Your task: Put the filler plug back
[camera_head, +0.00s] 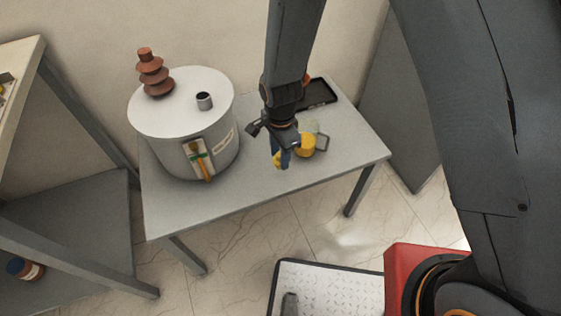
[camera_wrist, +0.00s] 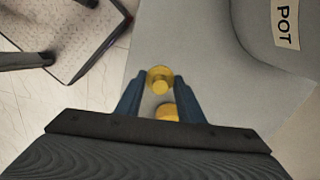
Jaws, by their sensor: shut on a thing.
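The filler plug (camera_wrist: 159,80) is yellow with a round flange and a narrower knob. In the wrist view it sits between the fingertips of my gripper (camera_wrist: 159,90), which is shut on it. In the head view my gripper (camera_head: 281,158) holds the plug (camera_head: 277,160) over the table, to the right of the transformer (camera_head: 172,135). The transformer is a pale grey drum. A short, dark-mouthed filler neck (camera_head: 204,102) stands up from its lid, with no plug on it. The fingers partly hide the plug in the head view.
A red-brown ribbed bushing (camera_head: 154,75) rises from the lid. A gauge (camera_head: 198,160) is on the drum's front. A yellow cylinder (camera_head: 306,146) and a dark tray (camera_head: 318,95) are on the table (camera_head: 200,212). The table's front is clear. A shelf unit (camera_head: 65,220) stands left.

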